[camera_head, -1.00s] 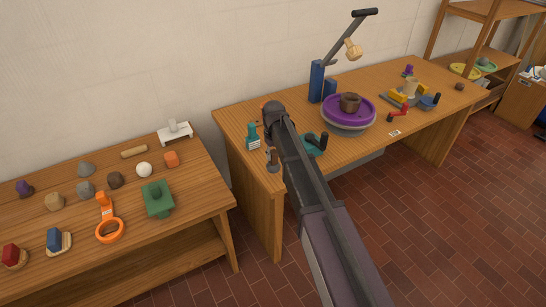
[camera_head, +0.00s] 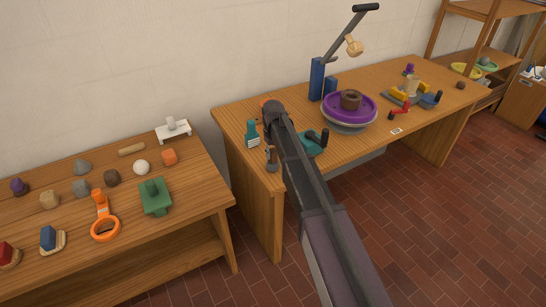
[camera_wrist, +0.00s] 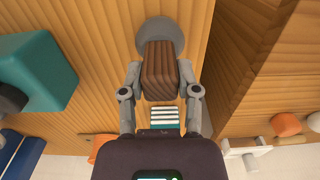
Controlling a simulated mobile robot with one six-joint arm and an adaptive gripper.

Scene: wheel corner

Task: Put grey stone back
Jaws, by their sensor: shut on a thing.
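My gripper (camera_wrist: 160,82) is shut on a brown, dark-striped block (camera_wrist: 158,70) in the wrist view. A grey round piece (camera_wrist: 162,32) shows at the block's far end, over the workbench near its edge; I cannot tell whether the two are joined. In the head view, my gripper (camera_head: 271,152) is low at the workbench's left end, small and partly hidden by my arm. Two grey stones, one behind (camera_head: 82,167) and one in front (camera_head: 81,188), lie on the left table (camera_head: 120,235).
A teal brush (camera_head: 252,134) and a teal block with a dark knob (camera_head: 313,143) flank my gripper on the workbench (camera_head: 375,135). A purple-topped wheel (camera_head: 330,107) carries a brown pot (camera_head: 350,100). A gap separates the tables. A white stand (camera_head: 173,130) is at the left table's back.

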